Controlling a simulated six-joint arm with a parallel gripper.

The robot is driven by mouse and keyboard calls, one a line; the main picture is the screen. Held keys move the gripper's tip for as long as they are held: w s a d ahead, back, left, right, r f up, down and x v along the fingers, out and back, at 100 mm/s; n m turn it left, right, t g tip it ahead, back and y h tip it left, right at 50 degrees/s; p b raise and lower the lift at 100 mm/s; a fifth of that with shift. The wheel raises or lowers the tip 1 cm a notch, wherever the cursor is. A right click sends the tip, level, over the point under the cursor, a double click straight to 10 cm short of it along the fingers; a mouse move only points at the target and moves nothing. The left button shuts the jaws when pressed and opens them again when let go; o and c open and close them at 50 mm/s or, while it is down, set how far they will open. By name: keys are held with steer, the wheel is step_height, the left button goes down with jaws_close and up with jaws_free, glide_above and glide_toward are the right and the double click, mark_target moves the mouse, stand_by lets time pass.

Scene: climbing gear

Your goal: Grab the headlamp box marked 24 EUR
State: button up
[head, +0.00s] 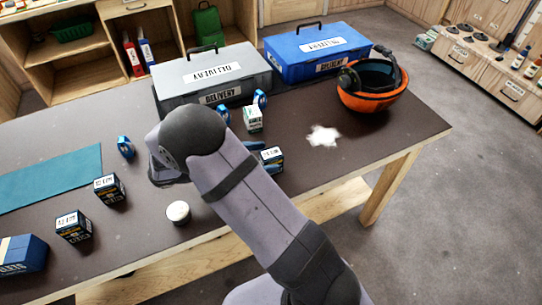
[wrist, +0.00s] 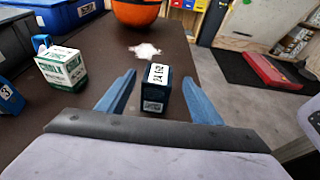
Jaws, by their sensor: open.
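A dark blue box (wrist: 154,97) with a white top label stands between my gripper's fingers in the wrist view. The label seems to read 24 and then small blurred letters. My gripper (wrist: 159,76) is open, with one blue finger on each side of the box and gaps visible. The same box appears in the head view (head: 272,158), just right of my arm, which hides most of the gripper.
A white and green chalk box (wrist: 62,68) stands left of the gripper. Grey (head: 212,80) and blue (head: 315,52) delivery cases and an orange helmet (head: 372,98) line the back. White powder (head: 323,136) lies right of the box. A round white item (head: 178,211) sits near the front edge.

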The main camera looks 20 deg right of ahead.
steer(key=shift+p+x, duration=0.95)
steer(key=shift+x, duration=2.7)
steer(key=shift+w, duration=0.15)
steer(key=shift+c, duration=0.7)
steer(key=c, duration=1.1)
